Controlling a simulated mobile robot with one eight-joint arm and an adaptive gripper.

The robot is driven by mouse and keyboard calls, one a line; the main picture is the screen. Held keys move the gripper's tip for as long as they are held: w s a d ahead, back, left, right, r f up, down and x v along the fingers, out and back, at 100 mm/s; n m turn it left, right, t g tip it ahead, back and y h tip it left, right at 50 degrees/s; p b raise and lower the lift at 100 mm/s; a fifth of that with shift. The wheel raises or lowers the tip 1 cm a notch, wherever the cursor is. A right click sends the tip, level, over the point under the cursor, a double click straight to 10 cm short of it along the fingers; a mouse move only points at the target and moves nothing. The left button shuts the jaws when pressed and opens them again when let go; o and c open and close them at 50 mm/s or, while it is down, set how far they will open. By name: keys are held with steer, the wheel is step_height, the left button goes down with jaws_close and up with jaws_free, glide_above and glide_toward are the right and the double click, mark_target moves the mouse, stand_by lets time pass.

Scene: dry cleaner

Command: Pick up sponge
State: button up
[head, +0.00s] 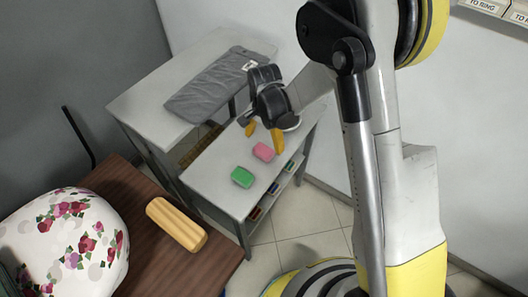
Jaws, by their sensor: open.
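A small pink block (263,152) and a small green block (242,177) lie apart on the grey side table. A larger pale yellow, ridged block (176,224) lies on the brown wooden table at lower left. I cannot tell for certain which of these is the sponge. My gripper (264,134) is open, with its two yellow fingertips pointing down over the grey side table, just behind the pink block in the picture. Nothing shows between the fingers. I cannot tell their exact height above the table.
A folded grey cloth (215,85) lies on the higher grey table at the back. A white floral item (65,245) covers the left of the brown table (165,268). Shelves with small coloured items (272,190) are below the side table. Tiled floor (315,215) shows to the right.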

mark_target(264, 149)
steer(key=f+b, duration=0.1)
steer(key=f, duration=0.2)
steer(key=f+b, duration=0.2)
steer(key=f, duration=0.1)
steer(key=shift+s+a+f, duration=0.1)
steer(key=shift+a+f, duration=0.05)
steer(key=shift+a, duration=0.05)
steer(key=c, duration=1)
